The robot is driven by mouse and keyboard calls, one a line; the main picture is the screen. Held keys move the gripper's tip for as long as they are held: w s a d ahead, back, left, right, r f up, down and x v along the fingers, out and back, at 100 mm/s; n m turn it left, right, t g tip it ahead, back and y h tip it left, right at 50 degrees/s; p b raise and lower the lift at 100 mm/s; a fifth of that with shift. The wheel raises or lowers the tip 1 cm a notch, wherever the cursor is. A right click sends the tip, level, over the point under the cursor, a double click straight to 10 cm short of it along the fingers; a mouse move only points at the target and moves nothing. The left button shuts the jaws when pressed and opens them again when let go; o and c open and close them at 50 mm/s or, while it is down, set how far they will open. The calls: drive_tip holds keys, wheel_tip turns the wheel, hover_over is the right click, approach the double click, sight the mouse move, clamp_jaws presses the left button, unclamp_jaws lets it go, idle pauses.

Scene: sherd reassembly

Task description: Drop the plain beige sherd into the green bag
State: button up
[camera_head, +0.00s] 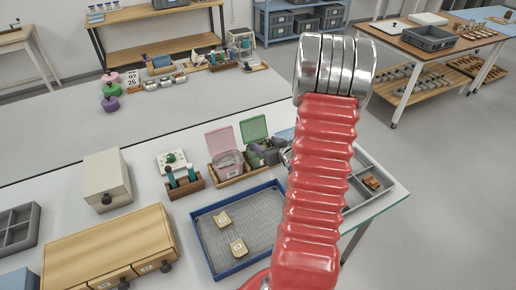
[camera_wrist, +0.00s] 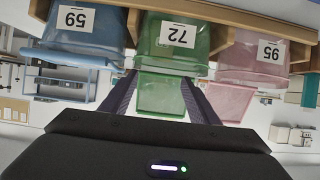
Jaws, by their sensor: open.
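The green bag (camera_head: 253,128) looks like a translucent green box with its lid raised, in a wooden rack on the near table. In the wrist view it (camera_wrist: 172,59) appears inverted, with the number 72. My gripper (camera_wrist: 158,77) is open at the green bag, its two dark fingers apart and nothing seen between them. In the head view my gripper is partly hidden by my red arm. Two beige sherds, an upper one (camera_head: 222,219) and a lower one (camera_head: 238,248), lie in the blue tray, each with a small pale mark. I see no plain beige sherd; the bag's inside is hidden.
A pink box (camera_head: 220,140) and a blue box (camera_wrist: 84,28) flank the green bag. The blue mesh tray (camera_head: 199,238) lies in front. A grey tray at right holds a brown piece (camera_head: 371,183). A beige box (camera_head: 106,178) and wooden drawers (camera_head: 110,248) stand left.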

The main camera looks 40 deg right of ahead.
drive_tip(key=v, duration=1.3)
drive_tip(key=shift+s, duration=0.35)
drive_tip(key=shift+r, duration=0.1)
idle(0.3)
